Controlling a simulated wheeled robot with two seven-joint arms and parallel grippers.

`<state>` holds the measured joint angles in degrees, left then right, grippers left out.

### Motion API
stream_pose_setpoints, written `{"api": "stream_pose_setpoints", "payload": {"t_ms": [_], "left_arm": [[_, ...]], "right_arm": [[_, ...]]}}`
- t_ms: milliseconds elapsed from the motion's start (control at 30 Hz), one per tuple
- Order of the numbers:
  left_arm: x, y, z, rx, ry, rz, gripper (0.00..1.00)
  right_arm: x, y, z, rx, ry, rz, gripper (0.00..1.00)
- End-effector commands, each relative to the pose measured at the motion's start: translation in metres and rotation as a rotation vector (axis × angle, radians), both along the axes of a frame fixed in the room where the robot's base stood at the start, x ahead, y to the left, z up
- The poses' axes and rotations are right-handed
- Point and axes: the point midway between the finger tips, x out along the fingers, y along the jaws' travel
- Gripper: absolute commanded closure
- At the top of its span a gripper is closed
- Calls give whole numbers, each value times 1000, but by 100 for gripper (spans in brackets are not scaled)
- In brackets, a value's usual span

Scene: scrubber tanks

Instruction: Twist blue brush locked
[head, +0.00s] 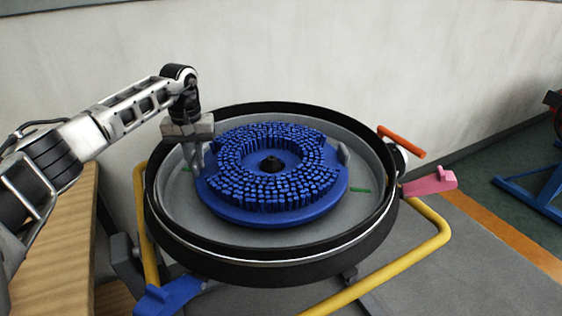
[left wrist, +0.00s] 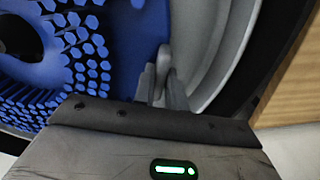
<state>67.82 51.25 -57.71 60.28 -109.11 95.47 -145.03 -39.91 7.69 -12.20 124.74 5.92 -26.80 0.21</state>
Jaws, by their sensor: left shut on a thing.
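The blue brush (head: 272,218) is a round disc with rings of bristle tufts facing up. It lies in the round grey tank (head: 215,228) with a black rim, and it also shows in the left wrist view (left wrist: 140,60). A grey tab (head: 343,153) stands at the brush's right edge. My left gripper (head: 196,164) reaches down inside the tank at the brush's left edge. Its fingers are shut on a grey tab (left wrist: 163,62) there, mostly hidden by the fingers in the head view. My right gripper is not in view.
Green marks (head: 360,190) lie on the tank floor. A yellow tube frame (head: 430,228), an orange handle (head: 401,141), a pink lever (head: 430,182) and a blue pedal (head: 170,297) surround the tank. A wooden surface (head: 70,235) stands left, a wall behind.

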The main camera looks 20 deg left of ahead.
Motion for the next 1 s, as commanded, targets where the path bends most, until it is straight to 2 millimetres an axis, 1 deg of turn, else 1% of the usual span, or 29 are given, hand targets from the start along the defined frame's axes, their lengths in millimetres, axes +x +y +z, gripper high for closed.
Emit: {"api": "stream_pose_setpoints", "payload": {"t_ms": [700, 1000], "left_arm": [[24, 9, 0, -1, -3, -138, 100], [27, 12, 1, -1, -3, -161, 100]], "right_arm": [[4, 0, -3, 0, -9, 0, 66], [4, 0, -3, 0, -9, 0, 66]]}}
